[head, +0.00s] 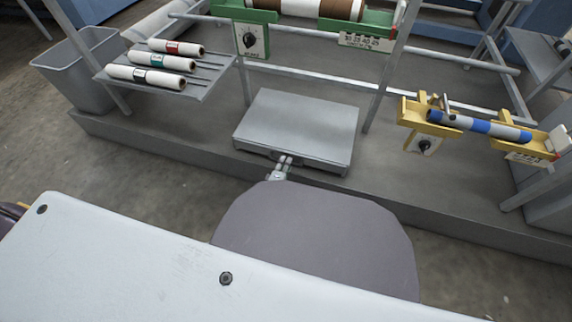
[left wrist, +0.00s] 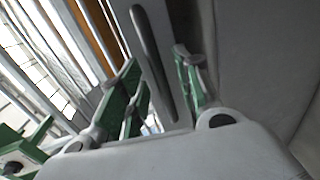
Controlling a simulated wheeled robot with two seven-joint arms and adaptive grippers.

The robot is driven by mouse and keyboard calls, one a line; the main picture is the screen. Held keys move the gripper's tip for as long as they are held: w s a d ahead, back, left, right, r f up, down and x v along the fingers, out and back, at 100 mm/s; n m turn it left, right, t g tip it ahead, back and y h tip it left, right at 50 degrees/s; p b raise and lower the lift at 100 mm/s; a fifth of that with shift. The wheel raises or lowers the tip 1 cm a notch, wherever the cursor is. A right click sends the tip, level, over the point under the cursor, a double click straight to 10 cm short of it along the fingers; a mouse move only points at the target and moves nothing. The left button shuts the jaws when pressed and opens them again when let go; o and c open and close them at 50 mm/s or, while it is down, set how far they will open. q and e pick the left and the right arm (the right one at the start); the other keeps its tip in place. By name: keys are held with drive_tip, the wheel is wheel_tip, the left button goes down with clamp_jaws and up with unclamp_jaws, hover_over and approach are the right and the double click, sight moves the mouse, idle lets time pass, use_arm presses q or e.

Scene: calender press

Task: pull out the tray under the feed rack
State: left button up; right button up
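The grey tray (head: 298,125), a flat closed-looking box, sits on the machine's base under the feed rack (head: 320,74). My left gripper (head: 284,161) is at the middle of its front face; my grey arm hides most of the gripper. In the left wrist view, a dark elongated handle or slot (left wrist: 152,60) on a light grey panel lies between the two green-and-grey fingers of the left gripper (left wrist: 157,64). The fingers stand apart, with gaps beside the dark bar; I see no clear contact. My right gripper is not in view.
A grey bin (head: 80,75) and a shelf with three white rolls (head: 152,77) stand at left. A blue-banded roll (head: 480,127) rests in yellow holders at right. A slanted rack post (head: 385,70) rises beside the tray. The floor before the base looks clear.

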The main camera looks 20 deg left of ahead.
use_arm(q)
drive_tip(key=shift+b+x, duration=0.3)
drive_tip(key=shift+x, duration=0.6)
clamp_jaws()
